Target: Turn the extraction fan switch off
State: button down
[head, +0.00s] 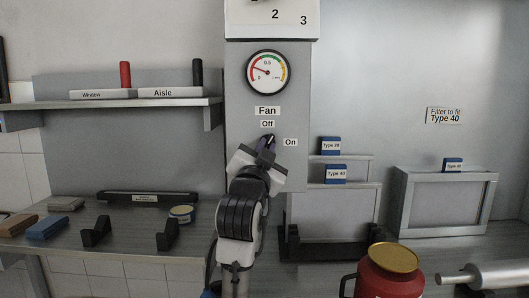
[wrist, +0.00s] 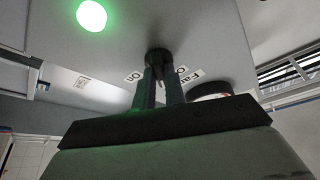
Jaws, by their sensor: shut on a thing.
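The fan switch (head: 269,140) is a small dark knob on the grey panel (head: 285,105), below the "Fan" label (head: 267,111). The "Off" label (head: 267,124) is above the knob and the "On" label (head: 290,142) is to its right. My gripper (head: 265,147) is at the knob and covers part of it. In the wrist view the two fingers of my gripper (wrist: 160,80) are shut around the black knob (wrist: 158,57). Which label the knob points to is hard to tell.
A round gauge (head: 268,72) sits above the switch. A shelf (head: 110,103) with red and black handles is at left. A red container with a gold lid (head: 394,257) stands at lower right. A green light (wrist: 91,15) glows in the wrist view.

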jog(key=n+y, duration=0.1)
jog(key=n, duration=0.2)
jog(key=n+y, duration=0.2)
jog(key=n+t+y, duration=0.1)
jog(key=n, duration=0.2)
jog(key=shift+d+f+n+y, duration=0.1)
jog(key=shift+d+n+y, duration=0.15)
jog(key=shift+n+y, duration=0.05)
jog(key=shift+n, duration=0.3)
jog(key=c, duration=1.5)
grip_release()
jog(key=shift+o, duration=0.2)
jog(key=shift+p, duration=0.3)
jog(key=b+v, duration=0.3)
jog(key=v, duration=1)
jog(key=shift+s+f, duration=0.15)
jog(key=shift+s, duration=0.2)
